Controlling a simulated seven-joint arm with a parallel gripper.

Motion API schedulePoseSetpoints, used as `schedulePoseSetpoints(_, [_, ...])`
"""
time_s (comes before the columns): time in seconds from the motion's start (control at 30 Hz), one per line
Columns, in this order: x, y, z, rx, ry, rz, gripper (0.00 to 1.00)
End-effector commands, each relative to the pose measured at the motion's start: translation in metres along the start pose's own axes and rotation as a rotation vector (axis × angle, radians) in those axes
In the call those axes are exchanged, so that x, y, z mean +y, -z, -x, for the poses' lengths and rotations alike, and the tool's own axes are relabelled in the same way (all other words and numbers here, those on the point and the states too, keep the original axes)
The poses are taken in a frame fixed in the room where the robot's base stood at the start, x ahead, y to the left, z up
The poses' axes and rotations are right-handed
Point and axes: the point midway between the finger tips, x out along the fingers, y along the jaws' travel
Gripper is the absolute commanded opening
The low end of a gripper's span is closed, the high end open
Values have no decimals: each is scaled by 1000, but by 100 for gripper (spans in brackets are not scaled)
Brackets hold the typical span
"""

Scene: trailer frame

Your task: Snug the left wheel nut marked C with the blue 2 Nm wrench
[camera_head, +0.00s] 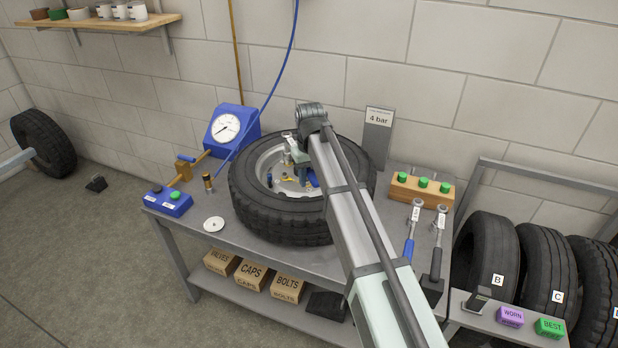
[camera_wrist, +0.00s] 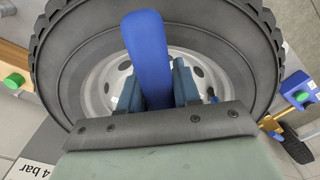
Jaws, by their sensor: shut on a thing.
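My gripper (camera_head: 303,170) is over the wheel lying flat on the bench, and partly hidden by my arm. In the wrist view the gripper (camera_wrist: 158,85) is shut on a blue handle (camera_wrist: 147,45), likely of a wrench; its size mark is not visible. A bit of this blue shows in the head view (camera_head: 312,179). The tyre (camera_head: 285,228) surrounds a pale rim (camera_head: 266,163) with small brass and blue parts inside. A second blue-handled wrench (camera_head: 409,250) lies at the bench's right, its tag unreadable. I cannot make out a nut marked C.
A dark-handled tool (camera_head: 436,265) lies beside the second wrench. A wooden block with green knobs (camera_head: 422,190) and a 4 bar plate (camera_head: 378,135) stand behind. A blue gauge (camera_head: 230,128) and button box (camera_head: 168,202) are left. Tyres marked B and C (camera_head: 548,270) stand right.

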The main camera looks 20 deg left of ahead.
Motion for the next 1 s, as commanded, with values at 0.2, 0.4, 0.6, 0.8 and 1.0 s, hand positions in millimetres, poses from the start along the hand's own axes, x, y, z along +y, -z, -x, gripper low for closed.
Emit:
schedulePoseSetpoints(0.2, [0, 1, 5, 2, 0, 0, 0])
schedulePoseSetpoints(0.4, [0, 1, 6, 2, 0, 0, 0])
schedulePoseSetpoints(0.6, [0, 1, 7, 2, 0, 0, 0])
schedulePoseSetpoints(0.8, [0, 1, 11, 2, 0, 0, 0])
schedulePoseSetpoints(1.0, [0, 1, 12, 2, 0, 0, 0])
